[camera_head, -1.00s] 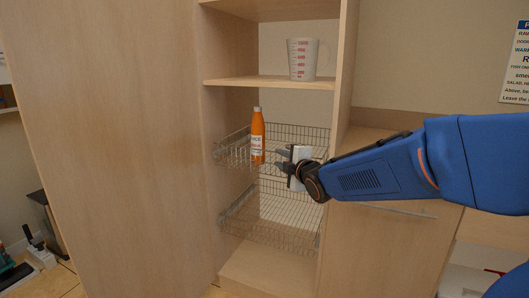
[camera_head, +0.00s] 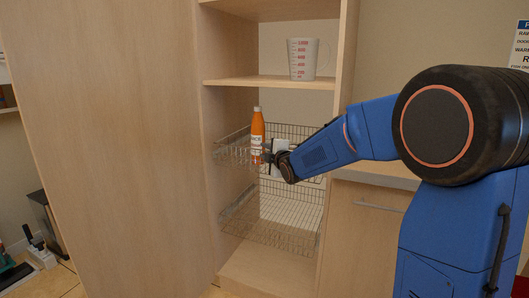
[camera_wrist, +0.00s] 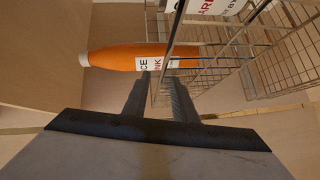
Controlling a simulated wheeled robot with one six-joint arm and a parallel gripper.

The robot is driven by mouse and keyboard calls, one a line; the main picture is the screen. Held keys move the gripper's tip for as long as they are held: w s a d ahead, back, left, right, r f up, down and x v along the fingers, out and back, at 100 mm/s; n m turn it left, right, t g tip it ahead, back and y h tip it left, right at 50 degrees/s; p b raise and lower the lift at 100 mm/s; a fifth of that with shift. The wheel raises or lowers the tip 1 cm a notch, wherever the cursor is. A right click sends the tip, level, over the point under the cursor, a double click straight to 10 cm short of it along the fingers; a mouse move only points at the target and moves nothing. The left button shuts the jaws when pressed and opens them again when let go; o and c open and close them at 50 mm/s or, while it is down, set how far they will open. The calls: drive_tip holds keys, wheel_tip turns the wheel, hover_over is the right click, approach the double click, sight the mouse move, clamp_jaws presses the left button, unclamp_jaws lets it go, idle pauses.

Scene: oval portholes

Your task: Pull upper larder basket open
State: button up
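The upper larder basket (camera_head: 231,153) is a wire basket inside the tall wooden cabinet. An orange bottle (camera_head: 257,127) stands in it near the front; it also shows in the wrist view (camera_wrist: 115,56). My gripper (camera_head: 266,153) is at the basket's front, close to the bottle; its tips are hard to make out in the head view. In the wrist view my gripper (camera_wrist: 160,80) has its two dark fingers apart, with a wire rail of the basket (camera_wrist: 166,52) running between them. I cannot tell whether either finger touches the rail.
A lower wire basket (camera_head: 270,217) sits below. A measuring cup (camera_head: 302,58) stands on the shelf (camera_head: 270,82) above. A large wooden panel (camera_head: 100,140) fills the left. A counter (camera_head: 380,172) with a drawer handle (camera_head: 378,207) is at right.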

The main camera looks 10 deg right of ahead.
drive_tip(key=shift+w+a, duration=0.1)
drive_tip(key=shift+w, duration=0.4)
clamp_jaws()
drive_tip(key=shift+f, duration=0.1)
idle(1.1)
